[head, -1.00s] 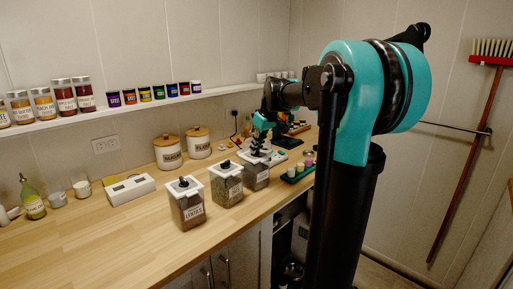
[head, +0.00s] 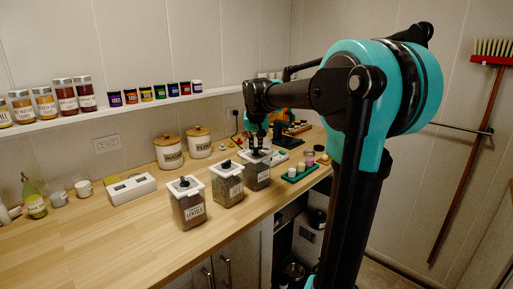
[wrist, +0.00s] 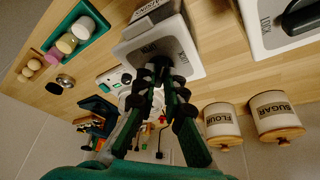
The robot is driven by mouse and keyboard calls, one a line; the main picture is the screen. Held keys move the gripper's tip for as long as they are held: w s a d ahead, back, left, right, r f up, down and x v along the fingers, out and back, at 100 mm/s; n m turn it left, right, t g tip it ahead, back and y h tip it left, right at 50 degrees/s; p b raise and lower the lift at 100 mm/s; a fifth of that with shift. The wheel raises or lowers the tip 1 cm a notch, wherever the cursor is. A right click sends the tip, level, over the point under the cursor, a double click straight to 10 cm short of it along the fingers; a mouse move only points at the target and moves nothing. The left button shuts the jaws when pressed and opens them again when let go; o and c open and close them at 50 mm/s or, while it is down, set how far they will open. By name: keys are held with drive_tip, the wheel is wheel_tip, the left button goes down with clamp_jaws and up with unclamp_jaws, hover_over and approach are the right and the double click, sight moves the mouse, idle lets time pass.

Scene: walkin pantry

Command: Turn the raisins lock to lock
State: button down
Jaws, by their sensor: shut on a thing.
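The jar stands upright on the counter.
The middle jar (head: 227,187) and the lentils jar (head: 187,205) stand close by. A green tray (head: 299,174) with small pots lies to the right, near the counter edge. Flour (wrist: 222,124) and sugar (wrist: 274,115) canisters stand behind. The counter's left front is clear.

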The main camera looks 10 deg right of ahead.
drive_tip(key=m, duration=0.2)
drive_tip(key=m+h, duration=0.1)
drive_tip(key=m+g+h, duration=0.1)
drive_tip(key=m, duration=0.1)
drive_tip(key=shift+w+a+m, duration=0.1)
drive_tip(key=shift+a+m, duration=0.15)
drive_tip(key=shift+m, duration=0.05)
drive_tip(key=shift+w+a+m+g+h, duration=0.1)
drive_tip(key=shift+m+g+h, duration=0.45)
drive_tip(key=shift+m, duration=1.45)
drive_tip(key=c, duration=1.6)
unclamp_jaws()
drive_tip(key=v, duration=1.2)
